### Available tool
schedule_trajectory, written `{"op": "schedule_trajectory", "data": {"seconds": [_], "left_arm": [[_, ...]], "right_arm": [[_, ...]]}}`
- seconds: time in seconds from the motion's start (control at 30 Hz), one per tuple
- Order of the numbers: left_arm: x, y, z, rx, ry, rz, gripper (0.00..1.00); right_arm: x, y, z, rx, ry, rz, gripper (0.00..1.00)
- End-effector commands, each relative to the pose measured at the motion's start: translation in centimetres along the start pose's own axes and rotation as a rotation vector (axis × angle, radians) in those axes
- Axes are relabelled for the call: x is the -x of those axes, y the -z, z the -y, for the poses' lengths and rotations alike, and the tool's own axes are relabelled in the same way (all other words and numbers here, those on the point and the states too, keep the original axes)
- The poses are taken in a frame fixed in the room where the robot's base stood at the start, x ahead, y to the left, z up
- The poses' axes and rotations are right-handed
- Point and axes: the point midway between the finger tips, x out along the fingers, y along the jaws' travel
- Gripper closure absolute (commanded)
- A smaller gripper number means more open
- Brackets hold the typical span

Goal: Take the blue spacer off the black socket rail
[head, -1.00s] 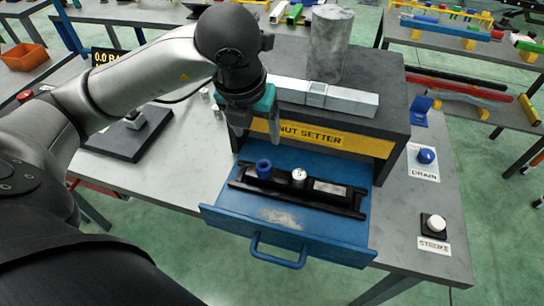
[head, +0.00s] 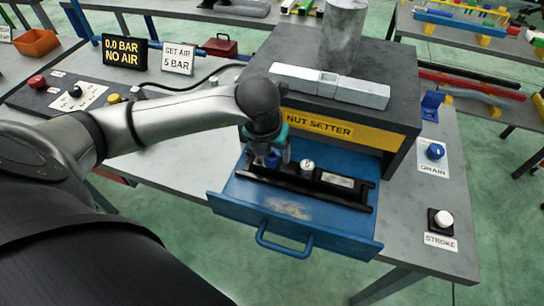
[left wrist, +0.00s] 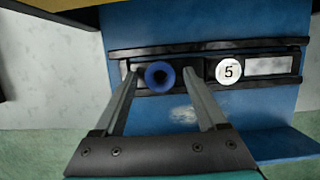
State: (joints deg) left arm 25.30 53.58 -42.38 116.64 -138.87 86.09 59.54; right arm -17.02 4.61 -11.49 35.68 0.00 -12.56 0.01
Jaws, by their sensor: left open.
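The black socket rail (head: 322,185) lies in the open blue drawer under the nut setter. The blue spacer (head: 273,158) is at the rail's left end, partly hidden by my gripper in the head view. In the left wrist view the spacer (left wrist: 159,76) shows as a blue ring with a dark hole. My left gripper (head: 272,160) is open over the spacer. In the left wrist view its two fingers (left wrist: 160,74) stand apart on either side of the spacer; I cannot tell whether they touch it. A silver socket marked 5 (left wrist: 229,72) stands beside it on the rail.
The nut setter housing (head: 355,133) stands right behind the drawer. The drawer (head: 240,195) has a front handle. A drain knob (head: 435,151) and a stroke button (head: 443,219) are on the bench at right. A display reading "0.0 BAR NO AIR" (head: 124,51) stands at back left.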

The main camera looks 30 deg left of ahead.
Motion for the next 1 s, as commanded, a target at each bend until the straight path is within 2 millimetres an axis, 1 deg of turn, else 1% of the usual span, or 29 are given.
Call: {"op": "schedule_trajectory", "data": {"seconds": [0.07, 0.27, 0.37, 0.9, 0.93, 1.0], "left_arm": [[-0.39, 0.05, 0.01, -0.001, 0.000, -0.001, 0.26], [-0.40, 0.02, 0.00, -0.001, 0.000, 0.000, 0.26], [-0.38, 0.01, 0.00, -0.001, 0.000, 0.000, 0.36], [-0.34, -0.02, -0.01, 0.000, 0.000, 0.000, 0.97], [-0.34, -0.02, -0.01, 0.000, 0.000, 0.001, 1.00], [-0.34, -0.03, -0.01, 0.000, 0.000, 0.001, 1.00]], "right_arm": [[-0.02, -0.04, 0.00, 0.000, 0.000, 0.001, 0.50], [-0.02, -0.10, 0.00, 0.000, 0.000, 0.002, 0.50], [-0.02, -0.16, 0.00, -0.001, 0.000, 0.003, 0.50], [-0.01, -0.42, 0.04, -0.001, 0.000, 0.008, 0.50], [-0.01, -0.42, 0.04, -0.001, 0.000, 0.008, 0.50], [-0.01, -0.43, 0.05, -0.001, 0.001, 0.008, 0.50]]}}
